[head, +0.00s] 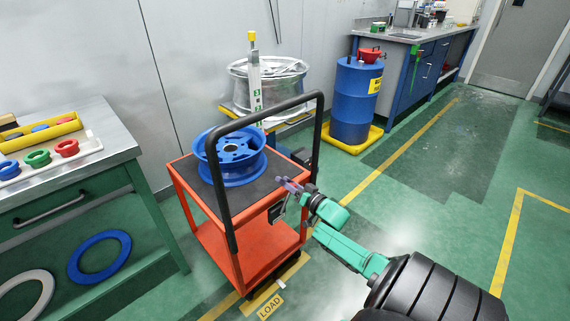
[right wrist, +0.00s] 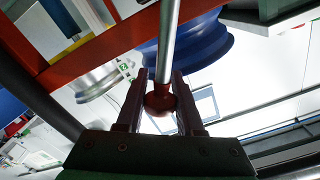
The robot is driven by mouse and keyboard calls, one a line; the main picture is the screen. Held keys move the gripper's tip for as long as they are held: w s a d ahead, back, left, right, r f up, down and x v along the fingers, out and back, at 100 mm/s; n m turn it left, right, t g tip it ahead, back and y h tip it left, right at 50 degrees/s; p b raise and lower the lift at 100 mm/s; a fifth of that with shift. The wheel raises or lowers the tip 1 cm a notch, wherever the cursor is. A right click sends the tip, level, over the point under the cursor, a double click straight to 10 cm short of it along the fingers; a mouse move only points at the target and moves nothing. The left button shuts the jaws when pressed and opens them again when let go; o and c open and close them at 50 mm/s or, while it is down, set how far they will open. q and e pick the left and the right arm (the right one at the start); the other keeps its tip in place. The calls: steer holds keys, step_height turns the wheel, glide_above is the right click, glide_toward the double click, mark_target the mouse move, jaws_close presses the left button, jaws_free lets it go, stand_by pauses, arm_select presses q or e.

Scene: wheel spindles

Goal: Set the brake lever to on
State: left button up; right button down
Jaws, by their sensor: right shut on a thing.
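The brake lever shows in the right wrist view as a silver rod (right wrist: 169,40) ending in a red ball knob (right wrist: 160,101). My right gripper (right wrist: 159,82) has one finger on each side of the knob and is shut on it. In the head view my right gripper (head: 291,187) is at the right side of the orange cart (head: 268,248), just below its top. The lever is too small and too covered there to make out its angle or any on/off marking. My left gripper is not in view.
A blue wheel rim (head: 240,169) lies on the cart, under its black handle (head: 233,225). A workbench (head: 120,148) stands at left. A blue drum (head: 355,102) on a yellow base and a silver rim (head: 287,76) stand behind. The floor at right is clear.

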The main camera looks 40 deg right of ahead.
steer(key=c, duration=0.5)
jaws_free()
steer(key=shift+d+f, duration=0.1)
steer(key=shift+c, duration=0.2)
arm_select(q)
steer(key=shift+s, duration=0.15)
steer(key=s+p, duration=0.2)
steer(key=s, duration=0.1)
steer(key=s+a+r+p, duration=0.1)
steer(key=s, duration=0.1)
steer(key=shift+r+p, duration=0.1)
steer(key=shift+p, duration=0.25)
arm_select(e)
steer(key=s, duration=1.4)
steer(key=shift+s+a, duration=0.2)
steer(key=shift+s, duration=0.1)
steer(key=shift+f, duration=0.1)
